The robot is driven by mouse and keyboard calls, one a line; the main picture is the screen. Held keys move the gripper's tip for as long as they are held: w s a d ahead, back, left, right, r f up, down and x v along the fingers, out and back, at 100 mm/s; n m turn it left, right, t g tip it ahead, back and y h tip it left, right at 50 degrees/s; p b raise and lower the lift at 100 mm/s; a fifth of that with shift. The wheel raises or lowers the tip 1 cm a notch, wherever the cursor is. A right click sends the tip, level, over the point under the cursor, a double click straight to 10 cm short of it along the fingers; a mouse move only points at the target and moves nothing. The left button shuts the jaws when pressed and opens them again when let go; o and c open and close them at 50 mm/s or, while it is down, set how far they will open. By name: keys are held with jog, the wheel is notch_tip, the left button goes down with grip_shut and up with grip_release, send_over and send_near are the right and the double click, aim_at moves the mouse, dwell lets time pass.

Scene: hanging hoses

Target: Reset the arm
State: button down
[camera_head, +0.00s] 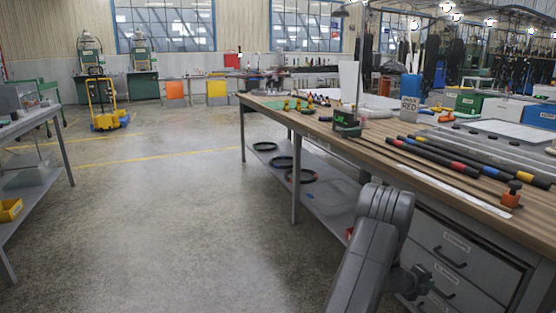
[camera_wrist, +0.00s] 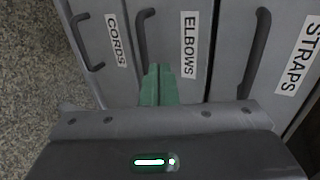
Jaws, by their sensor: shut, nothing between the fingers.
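My gripper (camera_wrist: 159,84) shows in the wrist view as green fingers that are together, with nothing between them. It is in front of the grey drawers labelled CORDS (camera_wrist: 100,60), ELBOWS (camera_wrist: 178,50) and STRAPS (camera_wrist: 285,60), each with a dark handle. I cannot tell how far the fingers are from the drawer fronts. In the head view my grey arm is folded low at the bottom, beside the workbench (camera_head: 440,152). My gripper is not clearly visible there.
The workbench drawers (camera_head: 455,250) stand close to the right of my arm. Black and coloured hoses (camera_head: 450,160) lie on the bench top. A lower shelf (camera_head: 270,165) holds black rings. Open concrete floor (camera_head: 170,200) lies left of the bench, and another table (camera_head: 30,122) stands far left.

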jog(key=d+p, duration=0.1)
jog(key=d, duration=0.1)
jog(key=w+d+p, duration=0.1)
jog(key=p, duration=0.1)
jog(key=w+d+p, duration=0.1)
jog(key=d, duration=0.1)
jog(key=shift+w+d+r, duration=0.15)
jog(key=shift+d, duration=0.15)
jog(key=s+a+b, duration=0.3)
jog(key=s+a, duration=0.1)
jog(key=a, duration=0.6)
jog(key=s+a+b, duration=0.3)
jog(key=s+a, duration=0.2)
jog(key=a, duration=0.6)
jog(key=shift+a, duration=0.15)
